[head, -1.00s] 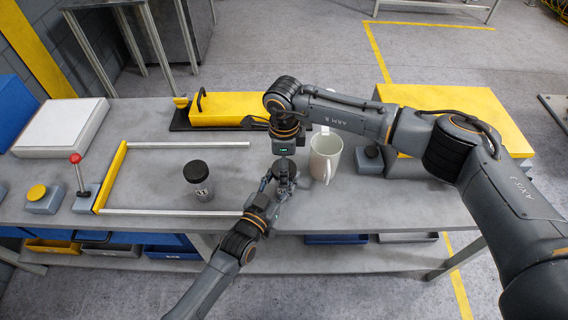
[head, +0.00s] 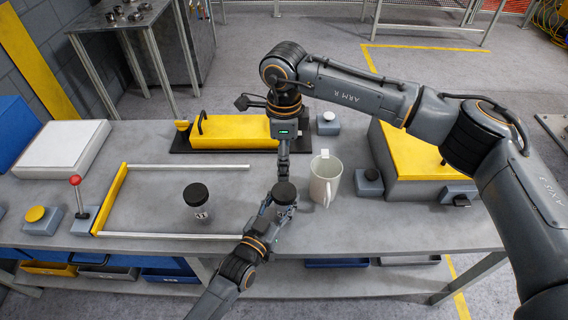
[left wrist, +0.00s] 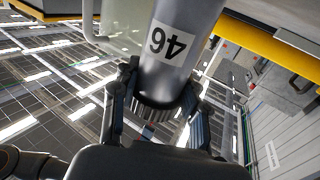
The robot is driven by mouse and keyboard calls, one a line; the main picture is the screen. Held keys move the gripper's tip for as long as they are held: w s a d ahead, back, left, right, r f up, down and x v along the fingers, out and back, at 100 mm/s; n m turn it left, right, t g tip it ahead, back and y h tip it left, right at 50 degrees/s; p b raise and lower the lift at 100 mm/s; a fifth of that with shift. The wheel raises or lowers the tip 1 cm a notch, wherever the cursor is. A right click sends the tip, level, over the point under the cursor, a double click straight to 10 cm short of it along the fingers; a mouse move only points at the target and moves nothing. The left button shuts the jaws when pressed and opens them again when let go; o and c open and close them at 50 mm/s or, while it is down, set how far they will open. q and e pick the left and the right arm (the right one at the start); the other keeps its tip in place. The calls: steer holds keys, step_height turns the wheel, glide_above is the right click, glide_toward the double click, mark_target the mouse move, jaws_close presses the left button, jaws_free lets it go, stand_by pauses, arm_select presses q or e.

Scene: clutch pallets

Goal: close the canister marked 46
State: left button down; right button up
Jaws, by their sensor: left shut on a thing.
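The canister marked 46 (left wrist: 175,55) fills the upper middle of the left wrist view, its number upside down. My left gripper (left wrist: 160,105) is shut on it there. In the head view the canister's dark round top (head: 284,192) shows at my left gripper (head: 272,208), above the table's front part. Whether the dark top is a fully seated lid, I cannot tell. My right gripper (head: 283,170) points straight down just above this top. Its fingers are seen edge-on, so their opening is unclear, and I cannot tell whether they touch the top.
A second black-lidded canister (head: 197,202) stands upright inside a yellow-ended frame (head: 110,200). A white mug (head: 325,182) stands close to the right of my grippers. A yellow box (head: 230,130) lies behind; a larger yellow-topped box (head: 410,155) stands at right.

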arm_select(q)
steer(key=c, duration=0.6)
jaws_free()
steer(key=shift+r, duration=0.1)
steer(key=v, duration=1.2)
